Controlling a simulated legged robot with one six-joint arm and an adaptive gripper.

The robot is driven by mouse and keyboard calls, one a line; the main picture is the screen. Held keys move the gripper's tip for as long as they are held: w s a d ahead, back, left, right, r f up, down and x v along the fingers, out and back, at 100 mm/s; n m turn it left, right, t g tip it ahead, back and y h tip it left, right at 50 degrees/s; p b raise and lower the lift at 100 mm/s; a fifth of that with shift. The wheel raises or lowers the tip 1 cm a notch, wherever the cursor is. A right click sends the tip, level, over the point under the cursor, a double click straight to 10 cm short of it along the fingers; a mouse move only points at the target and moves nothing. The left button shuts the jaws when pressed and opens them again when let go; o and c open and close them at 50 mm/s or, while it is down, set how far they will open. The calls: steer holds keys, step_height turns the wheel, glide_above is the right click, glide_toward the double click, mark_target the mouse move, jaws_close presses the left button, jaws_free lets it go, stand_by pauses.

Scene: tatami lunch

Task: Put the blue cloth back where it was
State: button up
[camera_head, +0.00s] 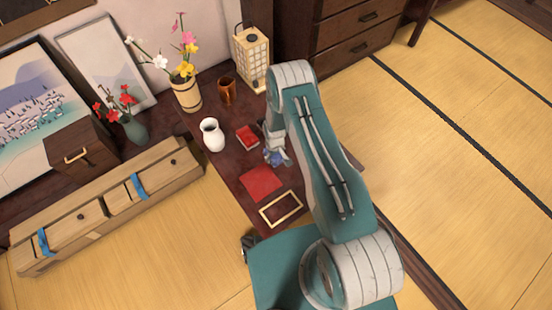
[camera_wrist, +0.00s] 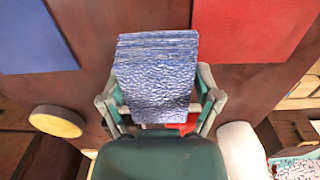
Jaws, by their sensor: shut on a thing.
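The blue cloth (camera_wrist: 157,75) is a folded, white-patterned stack between the two fingers of my gripper (camera_wrist: 160,104) in the wrist view. My gripper is shut on it and holds it over the dark low table (camera_head: 233,178). In the head view only a small part of the cloth (camera_head: 274,158) shows beside my gripper (camera_head: 277,148). A plain blue square (camera_wrist: 38,38) lies on the table at the upper left of the wrist view. A red square (camera_head: 262,181) lies on the table, and it also shows at the upper right in the wrist view (camera_wrist: 250,28).
A yellow-edged rectangle (camera_head: 281,208) lies by the red square. A red box (camera_head: 247,137), white vase (camera_head: 213,136), brown cup (camera_head: 227,92), flower bucket (camera_head: 187,95) and lantern (camera_head: 252,57) stand on the table. My arm hides the table's right side.

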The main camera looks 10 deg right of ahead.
mark_target(276, 159)
steer(key=shift+w+d+f, duration=0.15)
steer(key=shift+f, duration=0.15)
steer(key=shift+w+d+f, duration=0.1)
steer(key=shift+w+f, duration=0.05)
steer(key=shift+f, duration=1.55)
steer(key=o, duration=1.1)
steer(key=shift+c, duration=0.2)
